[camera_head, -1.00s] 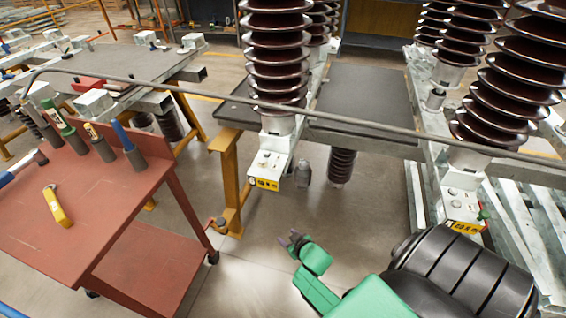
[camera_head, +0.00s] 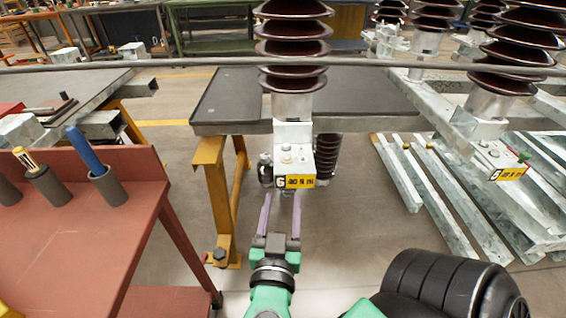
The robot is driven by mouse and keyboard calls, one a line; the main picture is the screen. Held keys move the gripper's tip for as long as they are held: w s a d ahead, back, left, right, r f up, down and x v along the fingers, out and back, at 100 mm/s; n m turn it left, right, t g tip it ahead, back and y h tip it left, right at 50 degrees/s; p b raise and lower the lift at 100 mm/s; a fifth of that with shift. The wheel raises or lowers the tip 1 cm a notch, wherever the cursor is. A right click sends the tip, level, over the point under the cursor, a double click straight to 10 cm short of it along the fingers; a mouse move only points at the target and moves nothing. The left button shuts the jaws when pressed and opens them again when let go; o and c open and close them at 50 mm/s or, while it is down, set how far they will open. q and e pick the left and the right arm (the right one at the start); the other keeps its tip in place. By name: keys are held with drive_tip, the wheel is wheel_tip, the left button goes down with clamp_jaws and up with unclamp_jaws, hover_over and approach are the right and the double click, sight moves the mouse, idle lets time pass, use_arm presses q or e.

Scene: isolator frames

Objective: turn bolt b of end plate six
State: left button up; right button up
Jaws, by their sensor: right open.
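End plate six (camera_head: 294,135) is a pale metal block at the foot of the middle brown insulator. Its front carries a yellow label (camera_head: 299,182) beside a "6". Small bolt heads (camera_head: 287,148) show on its top face; I cannot tell which one is bolt b. My right gripper (camera_head: 281,205) is open and empty, its two purple fingers pointing away from me, just in front of and below the plate in the picture. I cannot tell if they touch it. My left gripper is not in view.
A red cart (camera_head: 90,225) with tool holders stands at the left. A grey-topped bench (camera_head: 230,95) on yellow legs (camera_head: 213,200) lies behind the plate. A grey bar (camera_head: 180,68) crosses the view. Another labelled plate (camera_head: 490,155) and metal beams (camera_head: 440,205) are at the right.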

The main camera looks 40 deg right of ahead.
sight(287, 158)
drive_tip(key=p+x, duration=0.3)
drive_tip(key=x, duration=1.1)
drive_tip(key=shift+w+a, duration=0.1)
drive_tip(key=shift+w, duration=0.1)
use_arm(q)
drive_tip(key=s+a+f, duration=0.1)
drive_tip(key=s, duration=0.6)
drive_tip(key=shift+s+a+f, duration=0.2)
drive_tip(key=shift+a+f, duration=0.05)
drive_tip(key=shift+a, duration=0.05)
use_arm(e)
drive_tip(key=shift+f, duration=0.1)
clamp_jaws()
